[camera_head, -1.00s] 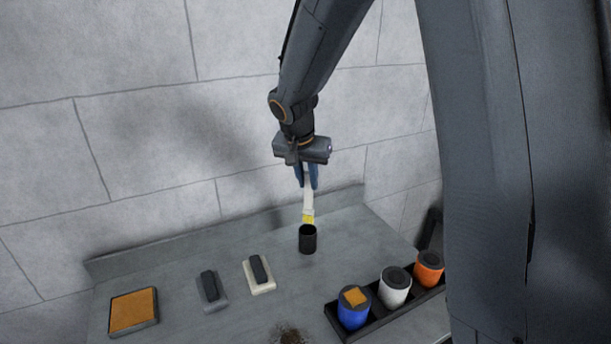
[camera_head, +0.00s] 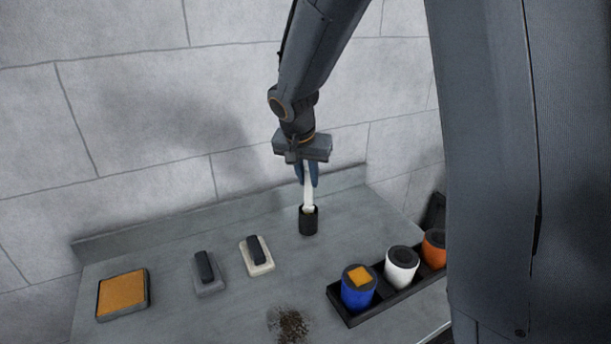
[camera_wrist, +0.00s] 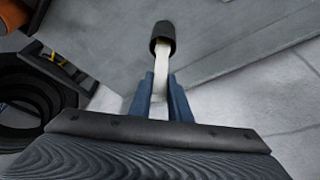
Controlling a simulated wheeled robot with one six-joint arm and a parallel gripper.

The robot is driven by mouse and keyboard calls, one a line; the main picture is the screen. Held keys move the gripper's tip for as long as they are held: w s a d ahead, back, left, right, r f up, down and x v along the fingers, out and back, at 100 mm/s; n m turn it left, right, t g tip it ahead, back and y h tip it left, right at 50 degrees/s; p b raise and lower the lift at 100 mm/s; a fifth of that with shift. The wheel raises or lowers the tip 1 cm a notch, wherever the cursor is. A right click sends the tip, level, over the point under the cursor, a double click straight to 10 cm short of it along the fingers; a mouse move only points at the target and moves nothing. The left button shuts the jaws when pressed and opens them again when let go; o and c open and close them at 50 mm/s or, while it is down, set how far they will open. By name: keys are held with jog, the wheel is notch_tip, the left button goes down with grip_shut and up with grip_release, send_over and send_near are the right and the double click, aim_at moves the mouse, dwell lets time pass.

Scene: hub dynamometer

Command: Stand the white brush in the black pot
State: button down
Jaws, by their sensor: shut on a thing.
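The white brush (camera_head: 308,193) is upright between the blue fingers of my gripper (camera_head: 307,177), which is shut on its handle. Its lower end is inside the mouth of the black pot (camera_head: 309,222), so the yellow part seen before is hidden. The pot stands upright on the grey bench. In the wrist view the brush (camera_wrist: 162,68) runs from my gripper (camera_wrist: 160,88) into the black pot (camera_wrist: 162,36). I cannot tell whether the brush touches the pot's bottom.
A black tray (camera_head: 349,318) at right holds a blue jar (camera_head: 358,294), a white jar (camera_head: 402,270) and an orange jar (camera_head: 434,252). An orange pad (camera_head: 122,294), a grey-based block (camera_head: 208,277) and a white-based block (camera_head: 257,258) lie left. Dark debris (camera_head: 290,326) lies in front.

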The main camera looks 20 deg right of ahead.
jog(key=c, duration=1.6)
grip_release()
jog(key=shift+o, duration=0.2)
jog(key=b+v, duration=0.1)
jog(key=v, duration=0.6)
jog(key=shift+r, duration=0.35)
jog(key=shift+s+a, duration=0.1)
jog(key=shift+a, duration=0.05)
